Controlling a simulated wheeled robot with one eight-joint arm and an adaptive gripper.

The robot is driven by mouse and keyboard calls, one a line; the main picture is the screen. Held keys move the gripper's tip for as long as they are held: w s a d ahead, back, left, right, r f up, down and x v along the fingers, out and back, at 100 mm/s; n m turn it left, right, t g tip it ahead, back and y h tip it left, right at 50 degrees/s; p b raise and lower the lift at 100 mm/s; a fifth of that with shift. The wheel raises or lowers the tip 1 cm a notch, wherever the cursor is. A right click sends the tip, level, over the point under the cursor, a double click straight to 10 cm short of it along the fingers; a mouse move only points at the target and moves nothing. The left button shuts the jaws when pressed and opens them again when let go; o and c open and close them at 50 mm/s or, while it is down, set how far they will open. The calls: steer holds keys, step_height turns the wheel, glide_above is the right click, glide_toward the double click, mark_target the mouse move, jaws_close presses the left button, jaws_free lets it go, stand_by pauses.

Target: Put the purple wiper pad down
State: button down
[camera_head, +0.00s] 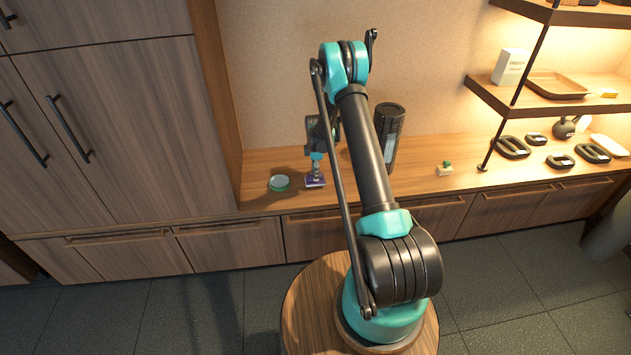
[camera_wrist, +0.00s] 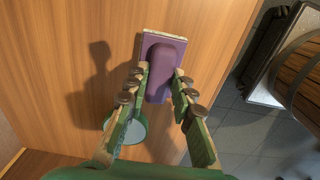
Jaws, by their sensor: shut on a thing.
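The purple wiper pad (camera_wrist: 150,47) is a flat pad with a raised purple grip and a pale edge. In the wrist view it lies between the fingertips of my gripper (camera_wrist: 161,80), which are shut on its grip. In the head view the purple wiper pad (camera_head: 315,181) is at the wooden counter's surface, near the front edge, below my gripper (camera_head: 316,165). I cannot tell whether its underside touches the counter.
A round green-rimmed dish (camera_head: 279,183) stands just left of the pad on the counter (camera_head: 262,163). A dark cylinder (camera_head: 388,134) stands behind my arm. A small green-topped item (camera_head: 445,168) and several black weights (camera_head: 513,147) are farther right.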

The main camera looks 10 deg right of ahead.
steer(key=shift+f, duration=2.1)
steer(key=c, duration=0.8)
jaws_free()
steer(key=shift+f, duration=0.15)
step_height(320, 180, up, 16)
steer(key=s+d+r+m, duration=0.1)
steer(key=s+r+m, duration=0.2)
steer(key=s+r, duration=0.45)
steer(key=s+d+r+m+t, duration=0.2)
steer(key=s+r+m, duration=0.3)
steer(key=s+r, duration=0.4)
steer(key=s+m, duration=0.3)
steer(key=s, duration=0.5)
steer(key=s+f+m+t, duration=0.1)
steer(key=s+m, duration=0.2)
steer(key=s, duration=0.5)
steer(key=s+d+m+t, duration=0.1)
steer(key=s+m, duration=0.3)
steer(key=s, duration=0.5)
steer(key=shift+s+f, duration=0.1)
steer(key=shift+f, duration=0.25)
